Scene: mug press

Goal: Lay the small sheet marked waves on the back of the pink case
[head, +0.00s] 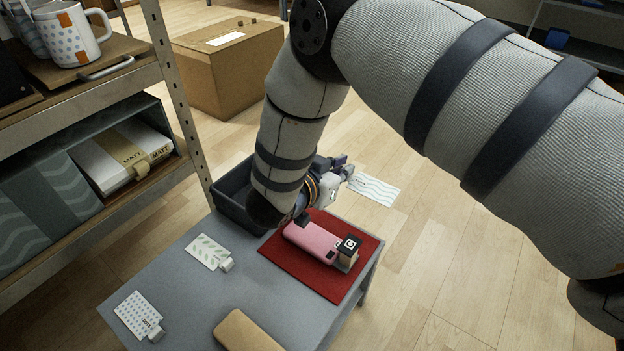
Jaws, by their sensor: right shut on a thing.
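The small sheet marked waves (374,188) is white with grey wavy lines. My right gripper (346,172) is shut on its left end and holds it in the air behind the red mat, out past the table's far right edge in the picture. The pink case (315,242) lies back up on the red mat (330,280), with a small block bearing a black-and-white marker (348,248) at its right end. My right forearm hides part of the mat and the near surroundings of the case. My left gripper is out of view.
Two other small sheets, one with leaves (206,250) and one with dots (138,314), lie on the grey table (180,285). A tan case (245,332) is at the front. A dark bin (228,197) stands behind; shelves (85,115) rise at left.

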